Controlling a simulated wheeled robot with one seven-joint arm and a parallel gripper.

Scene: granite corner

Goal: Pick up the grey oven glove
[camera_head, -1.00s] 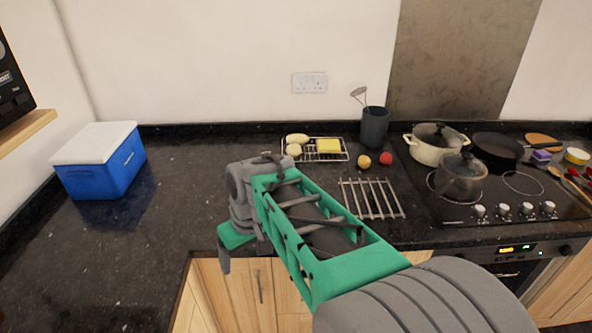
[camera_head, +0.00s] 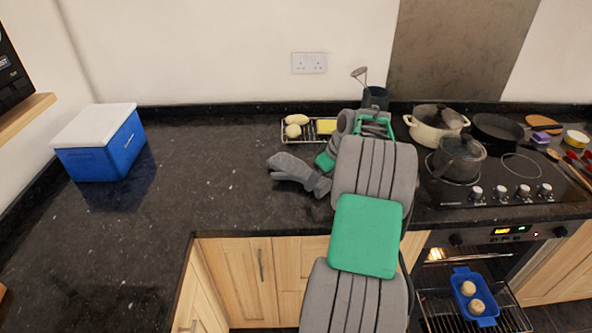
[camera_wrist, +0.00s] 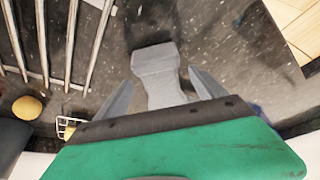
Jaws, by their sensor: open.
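The grey oven glove (camera_head: 298,172) lies on the dark granite worktop, left of my arm in the head view. In the wrist view its narrow middle and wider cuff (camera_wrist: 155,60) show between my fingers. My gripper (camera_wrist: 161,78) is open, with one finger on each side of the glove. I cannot tell whether the fingers touch it or how high they are above the worktop. In the head view the fingers are not clear, and my arm covers the area right of the glove.
A wire rack with food (camera_head: 290,138) stands behind the glove. A metal trivet (camera_wrist: 60,40) lies beside it. A blue cool box (camera_head: 100,150) is far left. Pots and a hob (camera_head: 480,180) are right. The oven below holds a blue dish (camera_head: 474,290).

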